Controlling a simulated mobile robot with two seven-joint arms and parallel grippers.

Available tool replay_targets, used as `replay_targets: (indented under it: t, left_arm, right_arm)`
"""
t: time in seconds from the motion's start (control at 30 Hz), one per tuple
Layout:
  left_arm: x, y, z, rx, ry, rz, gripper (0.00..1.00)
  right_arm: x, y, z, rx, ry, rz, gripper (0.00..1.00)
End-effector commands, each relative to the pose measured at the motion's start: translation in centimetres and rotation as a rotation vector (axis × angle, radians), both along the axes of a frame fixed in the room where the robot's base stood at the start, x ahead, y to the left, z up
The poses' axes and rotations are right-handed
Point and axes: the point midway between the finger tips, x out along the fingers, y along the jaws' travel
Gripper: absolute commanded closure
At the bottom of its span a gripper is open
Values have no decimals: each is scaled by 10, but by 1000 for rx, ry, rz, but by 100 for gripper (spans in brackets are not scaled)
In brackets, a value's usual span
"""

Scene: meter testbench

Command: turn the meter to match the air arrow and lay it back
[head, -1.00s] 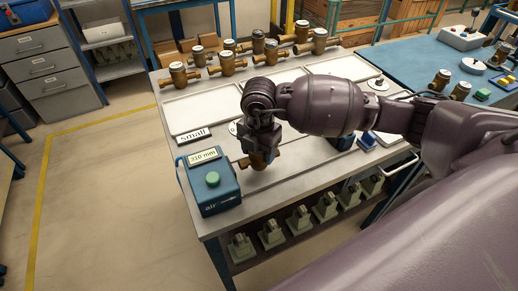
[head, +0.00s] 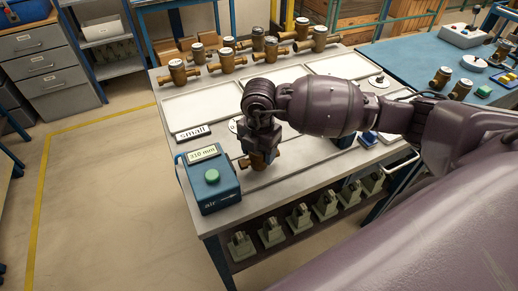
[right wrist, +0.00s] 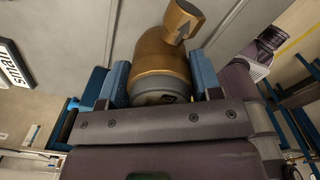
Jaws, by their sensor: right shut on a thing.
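A brass meter (head: 257,161) is held in my right gripper (head: 259,151), beside the blue test box near the front of the bench. In the right wrist view the gripper (right wrist: 160,88) is shut, its blue pads on both sides of the meter's brass body (right wrist: 158,65). The meter's grey cap faces the wrist, and a side stub with a dark arrow-like mark points up and right. I cannot tell whether the meter touches the bench. The blue test box (head: 228,187) bears the word "air" and a small arrow on its front. My left gripper is out of view.
Several brass meters (head: 227,61) stand along the bench's back edge. White trays (head: 200,104) lie before them. A "small" sign (head: 190,134) stands behind the box. Grey-green clamps (head: 271,232) sit on the lower shelf. A blue table (head: 420,62) is at right.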

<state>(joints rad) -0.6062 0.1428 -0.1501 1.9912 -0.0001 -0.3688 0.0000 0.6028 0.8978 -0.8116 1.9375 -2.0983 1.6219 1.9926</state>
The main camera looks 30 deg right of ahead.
Motion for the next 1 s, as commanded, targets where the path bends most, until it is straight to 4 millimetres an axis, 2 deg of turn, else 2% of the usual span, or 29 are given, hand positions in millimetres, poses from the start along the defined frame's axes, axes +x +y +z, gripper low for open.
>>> replay_targets:
  t: [0.47,0.5,0.6,0.67,0.87,0.93,1.0]
  left_arm:
    - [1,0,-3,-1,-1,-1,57]
    - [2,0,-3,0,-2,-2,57]
    - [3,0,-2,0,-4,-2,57]
    - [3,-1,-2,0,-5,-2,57]
    - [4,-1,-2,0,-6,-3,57]
    - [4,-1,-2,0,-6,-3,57]
    - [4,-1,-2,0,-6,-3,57]
  right_arm:
    - [0,0,-5,1,-1,0,81]
    - [0,0,-5,1,-1,0,37]
    - [0,0,-5,1,-1,0,22]
    - [0,0,-5,1,-1,0,13]
    - [0,0,-6,0,0,0,12]
    - [0,0,-6,0,1,0,1]
    - [0,0,-6,0,1,0,0]
